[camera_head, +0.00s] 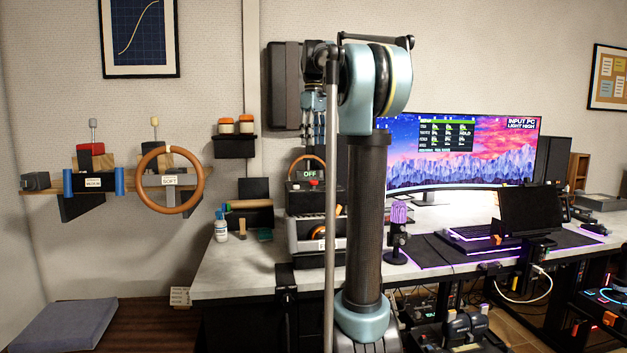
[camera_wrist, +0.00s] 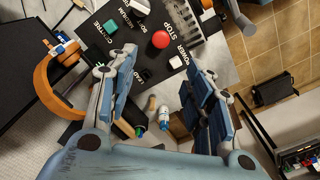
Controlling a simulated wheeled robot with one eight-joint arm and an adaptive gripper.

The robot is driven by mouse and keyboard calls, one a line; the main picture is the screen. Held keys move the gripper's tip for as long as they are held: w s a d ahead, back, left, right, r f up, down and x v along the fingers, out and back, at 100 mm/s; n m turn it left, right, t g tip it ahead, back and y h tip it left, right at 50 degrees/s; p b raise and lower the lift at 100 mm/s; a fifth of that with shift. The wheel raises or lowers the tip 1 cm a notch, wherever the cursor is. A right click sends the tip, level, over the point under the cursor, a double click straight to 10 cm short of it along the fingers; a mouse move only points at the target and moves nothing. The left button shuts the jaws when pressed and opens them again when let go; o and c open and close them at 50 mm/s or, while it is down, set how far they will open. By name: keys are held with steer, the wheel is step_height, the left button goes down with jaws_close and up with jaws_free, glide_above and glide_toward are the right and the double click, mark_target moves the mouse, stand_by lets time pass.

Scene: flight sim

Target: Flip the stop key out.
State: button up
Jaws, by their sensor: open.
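The stop key is a round red cap (camera_wrist: 161,39) on a black control panel (camera_wrist: 118,62), beside the printed word STOP in the wrist view. In the head view a small red cap (camera_head: 313,183) shows on the black box under a green OFF display (camera_head: 309,174). My gripper (camera_wrist: 160,62) is open and empty, with its two blue-padded fingers on either side of the view and the red cap beyond and between their tips. In the head view my gripper (camera_head: 318,118) hangs pointing down above the box, apart from it. How the key sits in its socket cannot be told.
A green button (camera_wrist: 114,54), a white button (camera_wrist: 176,62) and a white knob (camera_wrist: 140,7) share the panel. An orange hoop (camera_wrist: 50,85) stands beside it. A small white bottle (camera_head: 221,226) stands left on the desk (camera_head: 215,275). A wide monitor (camera_head: 470,150) stands right.

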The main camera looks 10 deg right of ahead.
mark_target(314, 182)
step_height(314, 182, down, 14)
stand_by(0.5)
